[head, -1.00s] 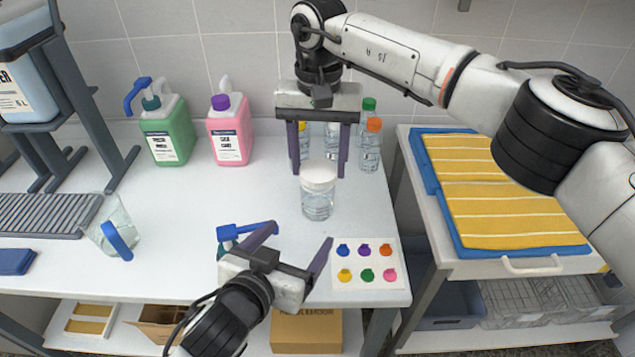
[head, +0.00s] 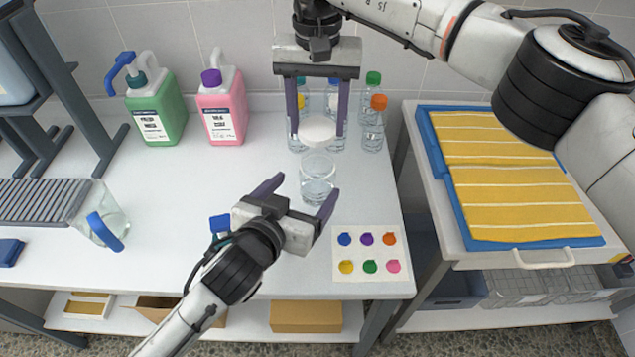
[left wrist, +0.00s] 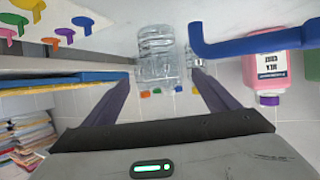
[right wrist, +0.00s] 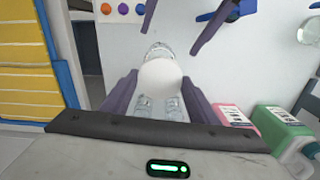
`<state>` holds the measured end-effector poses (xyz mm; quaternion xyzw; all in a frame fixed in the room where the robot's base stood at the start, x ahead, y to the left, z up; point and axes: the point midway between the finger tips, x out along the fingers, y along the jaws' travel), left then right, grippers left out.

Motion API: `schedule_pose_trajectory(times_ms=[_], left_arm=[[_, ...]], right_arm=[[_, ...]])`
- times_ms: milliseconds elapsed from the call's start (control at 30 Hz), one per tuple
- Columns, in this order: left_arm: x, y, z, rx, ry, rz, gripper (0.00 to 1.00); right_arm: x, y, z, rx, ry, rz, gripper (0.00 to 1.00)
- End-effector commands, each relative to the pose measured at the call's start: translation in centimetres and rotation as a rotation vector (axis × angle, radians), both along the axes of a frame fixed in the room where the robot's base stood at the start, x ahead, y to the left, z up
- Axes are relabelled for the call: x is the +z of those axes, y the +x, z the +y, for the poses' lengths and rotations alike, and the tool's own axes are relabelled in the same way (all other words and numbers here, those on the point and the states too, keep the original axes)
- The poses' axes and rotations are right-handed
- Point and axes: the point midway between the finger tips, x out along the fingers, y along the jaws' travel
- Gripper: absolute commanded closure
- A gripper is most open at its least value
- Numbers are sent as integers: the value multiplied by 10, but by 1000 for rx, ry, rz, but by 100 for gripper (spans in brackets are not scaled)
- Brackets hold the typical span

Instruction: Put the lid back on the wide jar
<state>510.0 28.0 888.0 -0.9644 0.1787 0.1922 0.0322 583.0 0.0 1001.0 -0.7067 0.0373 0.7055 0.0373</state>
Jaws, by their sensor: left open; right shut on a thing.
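The wide jar (head: 317,185) is clear and stands upright on the white table, its mouth uncovered. My right gripper (head: 317,132) is shut on the round white lid (head: 318,131), held above and behind the jar with a gap between. The lid also shows between the fingers in the right wrist view (right wrist: 160,80), hiding part of the jar. My left gripper (head: 303,190) is open, its fingertips at the near side of the jar. In the left wrist view the jar (left wrist: 157,50) shows between and beyond the open fingers; I cannot tell if they touch it.
Several capped bottles (head: 371,135) stand behind the lid. Green (head: 158,115) and pink (head: 222,115) jugs stand at the back left. A blue pump top (head: 220,224) is beside my left gripper. A colour-dot card (head: 370,253) lies front right.

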Motion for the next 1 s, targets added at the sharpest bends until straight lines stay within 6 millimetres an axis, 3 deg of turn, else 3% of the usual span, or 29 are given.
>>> schedule_pose_trajectory(times_ms=[200,433,933,1000], left_arm=[[-16,39,-15,1,1,-1,19],[-30,68,-27,0,0,0,19],[-35,79,-31,-1,0,0,19],[-35,79,-31,-1,0,0,30]], right_arm=[[0,0,0,0,0,0,66],[0,0,0,0,0,0,66],[0,0,0,0,0,0,66],[0,0,0,0,0,0,66]])
